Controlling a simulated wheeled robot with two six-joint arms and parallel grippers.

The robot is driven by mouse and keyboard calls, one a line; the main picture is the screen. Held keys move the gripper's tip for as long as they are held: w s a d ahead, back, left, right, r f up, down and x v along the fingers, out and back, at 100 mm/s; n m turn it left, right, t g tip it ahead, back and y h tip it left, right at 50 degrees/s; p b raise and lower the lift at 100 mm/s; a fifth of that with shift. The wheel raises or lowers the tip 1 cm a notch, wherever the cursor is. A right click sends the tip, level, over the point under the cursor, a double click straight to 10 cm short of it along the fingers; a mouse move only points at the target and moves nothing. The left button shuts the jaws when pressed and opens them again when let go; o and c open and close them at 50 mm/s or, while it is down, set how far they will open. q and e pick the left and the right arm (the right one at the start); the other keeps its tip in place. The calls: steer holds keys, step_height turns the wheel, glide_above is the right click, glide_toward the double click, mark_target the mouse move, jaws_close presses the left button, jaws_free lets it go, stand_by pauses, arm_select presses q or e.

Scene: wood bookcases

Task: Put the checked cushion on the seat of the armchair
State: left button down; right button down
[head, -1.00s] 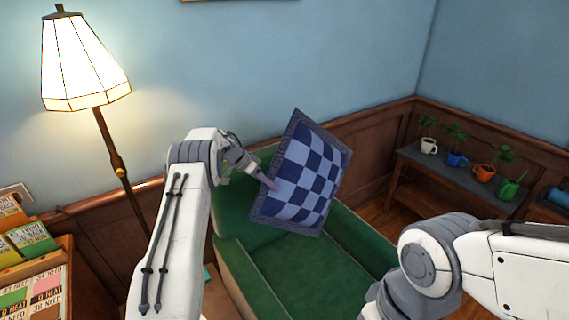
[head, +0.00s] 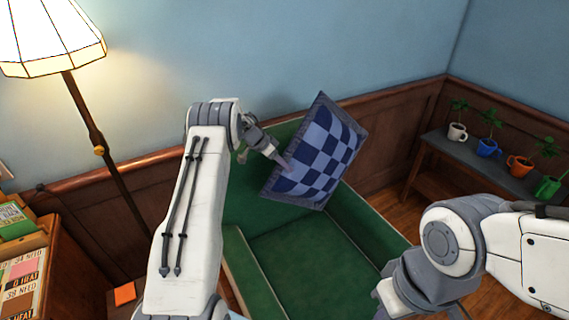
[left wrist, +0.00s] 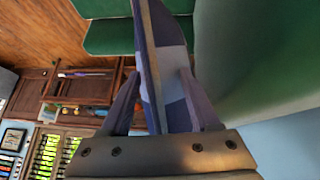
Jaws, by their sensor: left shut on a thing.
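The blue checked cushion (head: 318,157) is held up in the air, tilted, in front of the backrest of the green armchair. My left gripper (head: 284,163) is shut on the cushion's lower left edge. In the left wrist view the cushion (left wrist: 158,70) stands edge-on between the two fingers of the left gripper (left wrist: 160,105). The green armchair (head: 300,255) has its seat bare, below the cushion. The cushion hides part of the backrest. My right arm comes in from the right, in front of the chair's right side; its fingertips are not clearly seen.
A lit floor lamp (head: 85,120) stands at the left. A dark bench (head: 450,165) with several potted plants stands at the right. A wooden bookcase (head: 65,275) with books is at the lower left, with a small orange item (head: 125,293) near it.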

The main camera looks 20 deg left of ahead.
mark_target(283, 176)
arm_select(q)
step_height(283, 176, down, 6)
steer(key=b, duration=0.6)
steer(key=shift+f+b, duration=0.4)
steer(key=shift+f, duration=1.9)
steer(key=shift+c, duration=0.3)
jaws_free()
steer(key=v, duration=1)
steer(key=shift+s+a+r+b, duration=0.1)
steer(key=shift+r+b, duration=0.15)
steer(key=shift+b, duration=0.15)
